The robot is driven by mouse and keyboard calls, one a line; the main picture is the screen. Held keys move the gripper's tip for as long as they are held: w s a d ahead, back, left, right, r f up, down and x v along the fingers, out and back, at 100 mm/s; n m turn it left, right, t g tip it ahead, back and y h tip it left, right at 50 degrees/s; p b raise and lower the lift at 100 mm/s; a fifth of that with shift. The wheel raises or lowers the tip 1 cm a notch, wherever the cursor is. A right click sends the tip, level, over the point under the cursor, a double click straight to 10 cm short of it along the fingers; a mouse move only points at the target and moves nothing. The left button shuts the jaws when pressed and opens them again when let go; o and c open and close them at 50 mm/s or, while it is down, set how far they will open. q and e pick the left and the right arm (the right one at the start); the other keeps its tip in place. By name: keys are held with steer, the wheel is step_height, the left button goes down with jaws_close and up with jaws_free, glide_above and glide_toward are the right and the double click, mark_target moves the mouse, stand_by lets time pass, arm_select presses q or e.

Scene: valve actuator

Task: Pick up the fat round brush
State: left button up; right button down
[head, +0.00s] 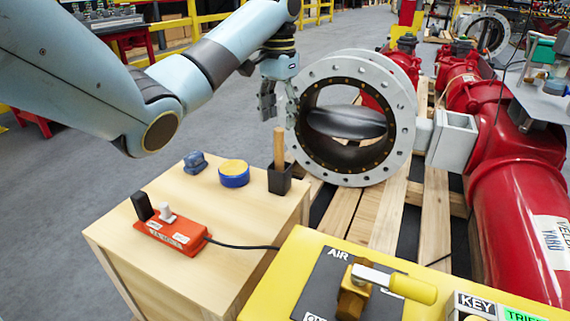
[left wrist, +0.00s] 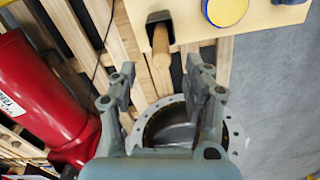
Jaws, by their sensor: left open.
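A light wooden handle (head: 279,148), likely the brush's, stands upright in a black square cup (head: 281,180) on the wooden box. Any bristles are hidden inside the cup. In the left wrist view the handle (left wrist: 160,46) points toward the camera from the cup (left wrist: 159,18). My left gripper (head: 279,104) is open and empty, just above the handle's top in the head view. In the left wrist view its fingers (left wrist: 160,76) spread to either side, with the handle beyond the gap between them. My right gripper is in neither view.
A blue tin with a yellow top (head: 234,174), a small blue object (head: 195,162) and an orange power strip (head: 170,235) share the box top (head: 120,230). A grey flanged valve (head: 403,110) stands close right of the gripper. A yellow panel (head: 270,280) is in front.

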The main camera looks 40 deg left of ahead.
mark_target(279, 129)
arm_select(q)
step_height(279, 129, down, 3)
steer(key=shift+f+b, duration=0.1)
steer(key=shift+b, duration=0.3)
steer(key=shift+f+b, duration=0.3)
steer(key=shift+f, duration=0.2)
step_height(279, 129, down, 4)
steer(key=shift+a+f+b, duration=0.1)
steer(key=shift+b, duration=1.05)
steer(key=shift+f, duration=0.1)
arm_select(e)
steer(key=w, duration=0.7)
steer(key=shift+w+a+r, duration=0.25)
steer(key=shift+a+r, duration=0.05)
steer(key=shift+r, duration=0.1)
arm_select(q)
jaws_close()
